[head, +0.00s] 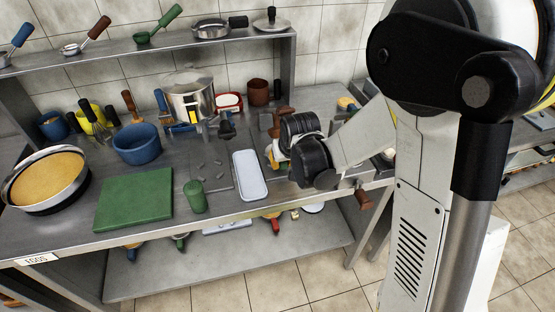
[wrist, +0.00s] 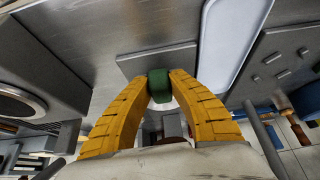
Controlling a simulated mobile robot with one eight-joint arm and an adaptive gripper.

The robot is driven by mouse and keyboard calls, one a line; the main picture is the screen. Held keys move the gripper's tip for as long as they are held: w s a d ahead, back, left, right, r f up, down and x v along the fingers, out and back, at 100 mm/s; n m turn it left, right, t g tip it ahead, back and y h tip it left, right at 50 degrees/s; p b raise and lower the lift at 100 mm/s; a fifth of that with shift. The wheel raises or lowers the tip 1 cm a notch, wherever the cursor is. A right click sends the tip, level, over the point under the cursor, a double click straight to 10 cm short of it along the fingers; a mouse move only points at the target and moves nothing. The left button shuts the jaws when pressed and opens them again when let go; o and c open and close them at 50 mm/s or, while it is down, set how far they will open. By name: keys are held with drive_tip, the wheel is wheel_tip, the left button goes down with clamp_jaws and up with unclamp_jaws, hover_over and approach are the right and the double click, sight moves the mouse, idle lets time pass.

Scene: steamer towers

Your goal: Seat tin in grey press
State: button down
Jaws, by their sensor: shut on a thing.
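My gripper (wrist: 160,88) has its two yellow fingers closed on a small dark green object (wrist: 159,78) in the wrist view. Only its end shows between the fingertips, so I cannot tell its full shape or whether it is the tin. In the head view my gripper (head: 273,156) is right of the pale tray (head: 249,175), low over the counter, and my own wrist hides most of what it holds. A flat grey plate (wrist: 132,64) lies beyond the fingertips in the wrist view. I cannot make out the grey press for certain.
A green cylinder (head: 195,197) stands beside a green board (head: 135,197) on the counter. A blue bowl (head: 137,145), a steel pot (head: 190,98) and a large round pan (head: 47,180) stand further left. Small grey pieces lie left of the tray.

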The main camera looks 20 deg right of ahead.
drive_tip(key=shift+f+b, duration=0.45)
drive_tip(key=shift+f, duration=0.05)
idle(0.3)
drive_tip(key=c, duration=1.2)
unclamp_jaws()
drive_tip(key=v, duration=1.2)
